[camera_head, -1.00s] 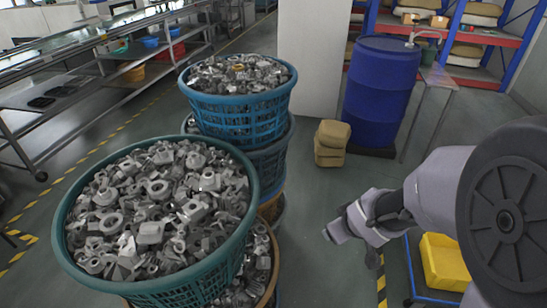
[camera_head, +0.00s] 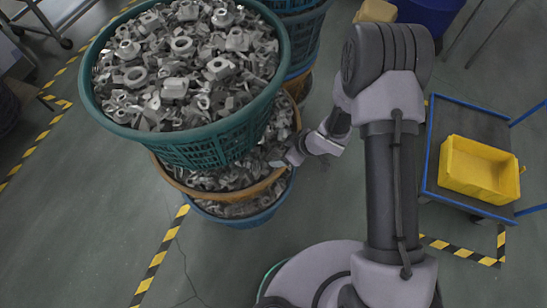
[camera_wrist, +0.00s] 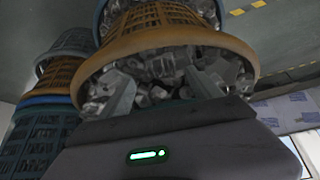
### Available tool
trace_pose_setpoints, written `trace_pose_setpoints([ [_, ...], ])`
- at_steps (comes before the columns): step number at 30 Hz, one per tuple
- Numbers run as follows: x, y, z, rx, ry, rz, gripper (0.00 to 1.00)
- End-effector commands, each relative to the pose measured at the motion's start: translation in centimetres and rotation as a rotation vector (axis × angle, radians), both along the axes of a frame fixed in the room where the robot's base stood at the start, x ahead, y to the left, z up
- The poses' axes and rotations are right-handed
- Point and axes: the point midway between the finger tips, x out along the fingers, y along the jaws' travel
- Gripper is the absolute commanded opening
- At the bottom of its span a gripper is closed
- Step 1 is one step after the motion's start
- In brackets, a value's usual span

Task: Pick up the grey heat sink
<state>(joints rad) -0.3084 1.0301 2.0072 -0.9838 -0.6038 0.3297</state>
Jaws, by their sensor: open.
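Many grey metal parts fill the stacked baskets, and I cannot single out the grey heat sink among them. In the head view, my gripper (camera_head: 281,157) is at the right side of the orange-brown basket (camera_head: 181,186), which sits under the large green basket (camera_head: 215,152). In the wrist view, my gripper (camera_wrist: 161,84) has its two fingers spread, with grey parts (camera_wrist: 155,66) showing between and beyond them. The orange-brown rim (camera_wrist: 160,43) also shows there. Nothing is held between the fingers. Whether the fingertips touch any part cannot be told.
A blue basket (camera_head: 243,221) is at the bottom of the stack. The green basket overhangs the orange-brown one. A blue-framed cart (camera_head: 428,170) with a yellow bin (camera_head: 480,168) is at right. Floor in front is clear.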

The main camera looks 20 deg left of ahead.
Motion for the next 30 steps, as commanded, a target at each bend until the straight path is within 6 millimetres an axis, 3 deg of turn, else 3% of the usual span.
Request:
trace_pose_setpoints([
  [6,0.3,2.3,-3.8,-0.001,0.001,0.001,0.73],
  [13,0.4,2.6,-3.8,-0.001,0.001,-0.001,0.73],
  [23,0.4,2.6,-3.8,-0.001,0.001,-0.001,0.08],
  [30,0.4,2.6,-3.7,-0.001,0.001,-0.001,0.06],
])
